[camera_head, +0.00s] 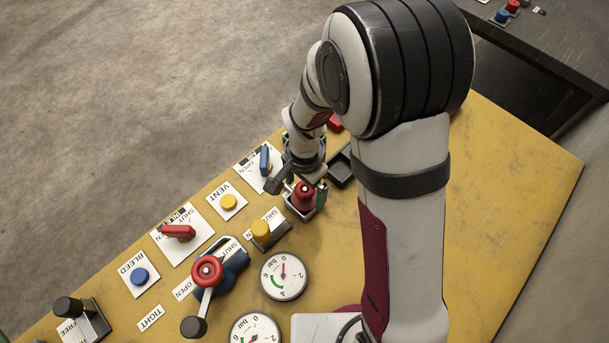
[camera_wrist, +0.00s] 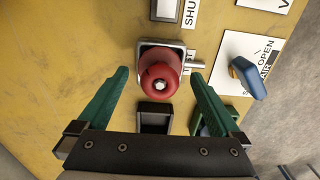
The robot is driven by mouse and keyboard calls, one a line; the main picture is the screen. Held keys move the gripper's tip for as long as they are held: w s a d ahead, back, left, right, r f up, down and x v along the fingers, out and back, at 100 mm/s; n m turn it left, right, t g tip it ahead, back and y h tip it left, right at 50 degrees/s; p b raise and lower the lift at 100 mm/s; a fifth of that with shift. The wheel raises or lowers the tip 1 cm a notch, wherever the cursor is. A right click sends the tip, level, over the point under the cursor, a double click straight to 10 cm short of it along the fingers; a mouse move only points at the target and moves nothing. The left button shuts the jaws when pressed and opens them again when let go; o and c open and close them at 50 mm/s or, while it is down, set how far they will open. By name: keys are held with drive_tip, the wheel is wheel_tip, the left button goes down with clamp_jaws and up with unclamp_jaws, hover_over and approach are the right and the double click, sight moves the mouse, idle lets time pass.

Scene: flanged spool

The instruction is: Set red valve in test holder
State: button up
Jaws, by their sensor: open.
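The red valve (camera_head: 304,194), spool-shaped with a rounded red top, stands in a square grey holder on the yellow panel. It also shows in the wrist view (camera_wrist: 160,80), seated in the holder (camera_wrist: 148,49), whose label is partly hidden and ends in "ST". My gripper (camera_wrist: 162,76) has green fingers spread wide, one on each side of the valve, with a visible gap to each. In the head view my gripper (camera_head: 305,187) is at the valve, and its fingers are partly hidden.
An empty dark tray (camera_head: 341,168) lies beside the holder. A blue lever (camera_head: 265,160), a yellow vent button (camera_head: 228,202), a yellow knob (camera_head: 262,230), a red lever (camera_head: 178,232), a red-topped handle (camera_head: 207,270) and gauges (camera_head: 284,276) are around. The right of the panel is clear.

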sight(307, 191)
wheel_tip(307, 191, up, 12)
drive_tip(key=f, duration=0.1)
drive_tip(key=s+d+r+n+y, duration=0.1)
drive_tip(key=s+d+r, duration=0.1)
drive_tip(key=s, duration=0.7)
drive_tip(key=s+d+r+n, duration=0.2)
drive_tip(key=s+d+r, duration=0.1)
drive_tip(key=s, duration=0.6)
drive_tip(key=shift+s+d+r+y, duration=0.15)
drive_tip(key=shift+d+r+y, duration=0.2)
drive_tip(key=shift+d, duration=0.4)
drive_tip(key=w+a+r+m+h, duration=0.1)
drive_tip(key=w+a+r, duration=0.35)
drive_tip(key=a, duration=0.25)
drive_tip(key=w+a+r+m+h, duration=0.1)
drive_tip(key=w+a+r+m, duration=0.15)
drive_tip(key=w+a, duration=0.4)
wheel_tip(307, 191, down, 9)
drive_tip(key=shift+s+a, duration=0.15)
drive_tip(key=shift+a, duration=0.3)
